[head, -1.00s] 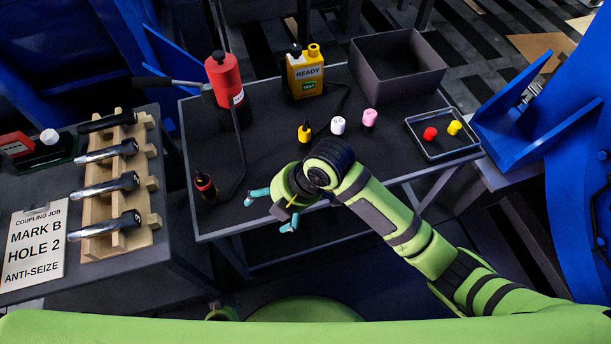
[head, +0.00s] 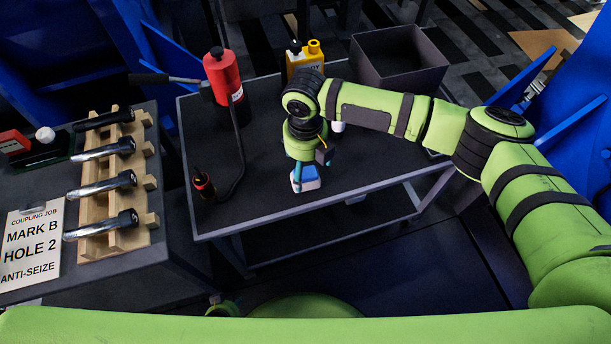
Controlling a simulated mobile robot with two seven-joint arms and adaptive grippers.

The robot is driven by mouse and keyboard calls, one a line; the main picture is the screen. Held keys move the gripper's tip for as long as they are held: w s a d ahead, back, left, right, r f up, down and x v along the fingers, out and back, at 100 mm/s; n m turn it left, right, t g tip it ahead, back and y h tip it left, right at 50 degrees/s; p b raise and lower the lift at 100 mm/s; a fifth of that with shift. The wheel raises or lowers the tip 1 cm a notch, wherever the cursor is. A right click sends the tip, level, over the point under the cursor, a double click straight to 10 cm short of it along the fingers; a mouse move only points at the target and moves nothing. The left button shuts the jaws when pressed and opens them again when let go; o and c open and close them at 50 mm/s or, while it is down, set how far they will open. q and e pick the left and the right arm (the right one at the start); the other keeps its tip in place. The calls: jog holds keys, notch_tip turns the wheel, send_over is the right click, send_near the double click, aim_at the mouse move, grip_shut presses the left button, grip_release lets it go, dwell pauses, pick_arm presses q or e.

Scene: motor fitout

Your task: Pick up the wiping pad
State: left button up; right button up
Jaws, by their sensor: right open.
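The wiping pad (head: 309,180), a small block with a pale top and blue side, lies on the dark cart top near its front edge. My right gripper (head: 303,170) points down right over the pad, its fingers open at the pad's sides. The wrist and fingers hide the pad's back part, and I cannot tell whether the fingers touch it. My left gripper does not show.
A red cylinder pump (head: 225,78) with a hose to a black-red nozzle (head: 203,184) stands left on the cart (head: 255,205). A yellow bottle unit (head: 304,56) and an open grey bin (head: 398,58) are behind. A wooden rack (head: 115,180) holds metal tools at left.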

aim_at(305, 172)
jog(key=shift+s+f, duration=0.15)
jog(key=shift+f, duration=1.8)
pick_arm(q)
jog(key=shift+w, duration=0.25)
pick_arm(e)
jog(key=c, duration=1.4)
jog(key=shift+o, duration=0.2)
jog(key=shift+r, duration=0.5)
jog(key=r, duration=0.2)
jog(key=d+r, duration=0.1)
jog(key=r, duration=0.1)
jog(key=shift+s, duration=0.25)
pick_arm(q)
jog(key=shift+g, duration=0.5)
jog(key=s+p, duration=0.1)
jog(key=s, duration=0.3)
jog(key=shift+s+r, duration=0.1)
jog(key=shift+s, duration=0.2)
pick_arm(e)
jog(key=s+d+r, duration=0.5)
jog(key=d+r, duration=0.1)
jog(key=d, duration=0.3)
jog(key=shift+s, duration=0.2)
